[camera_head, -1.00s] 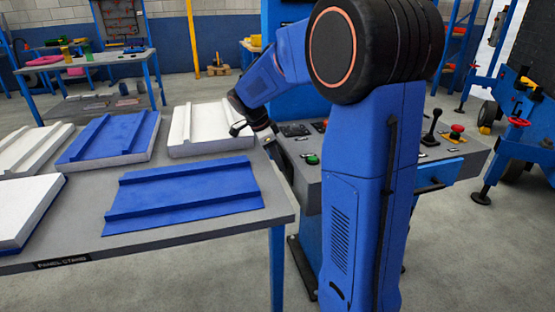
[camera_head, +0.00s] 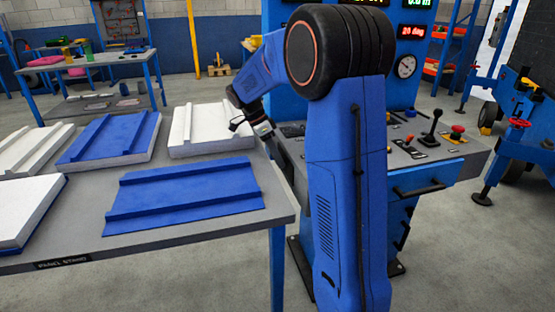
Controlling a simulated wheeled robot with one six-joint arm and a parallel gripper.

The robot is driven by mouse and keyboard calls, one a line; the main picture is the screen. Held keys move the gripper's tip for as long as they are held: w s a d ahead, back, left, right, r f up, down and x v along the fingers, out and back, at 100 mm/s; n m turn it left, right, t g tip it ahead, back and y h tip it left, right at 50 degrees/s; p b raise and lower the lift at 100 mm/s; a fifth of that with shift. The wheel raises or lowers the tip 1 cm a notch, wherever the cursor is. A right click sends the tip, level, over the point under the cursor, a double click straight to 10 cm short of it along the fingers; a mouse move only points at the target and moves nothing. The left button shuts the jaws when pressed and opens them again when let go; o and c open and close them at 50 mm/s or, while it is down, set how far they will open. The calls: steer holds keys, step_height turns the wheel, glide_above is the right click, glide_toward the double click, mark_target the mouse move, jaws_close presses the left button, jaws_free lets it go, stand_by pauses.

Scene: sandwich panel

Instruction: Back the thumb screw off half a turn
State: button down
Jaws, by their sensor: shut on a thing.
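My gripper (camera_head: 263,129) is small in view, at the end of my bent blue arm. It is between the rear right corner of the panel stand (camera_head: 255,215) and the left side of the control console (camera_head: 430,175). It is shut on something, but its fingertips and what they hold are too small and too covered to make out. I cannot pick out the thumb screw anywhere in view.
The console carries a black joystick (camera_head: 432,125), a red button (camera_head: 457,130) and a gauge (camera_head: 405,66). A wheeled frame (camera_head: 515,130) stands far right.

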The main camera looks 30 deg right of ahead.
steer(key=c, duration=1.6)
jaws_free()
steer(key=shift+o, duration=0.2)
steer(key=v, duration=1.7)
steer(key=shift+r, duration=0.2)
steer(key=shift+a, duration=0.1)
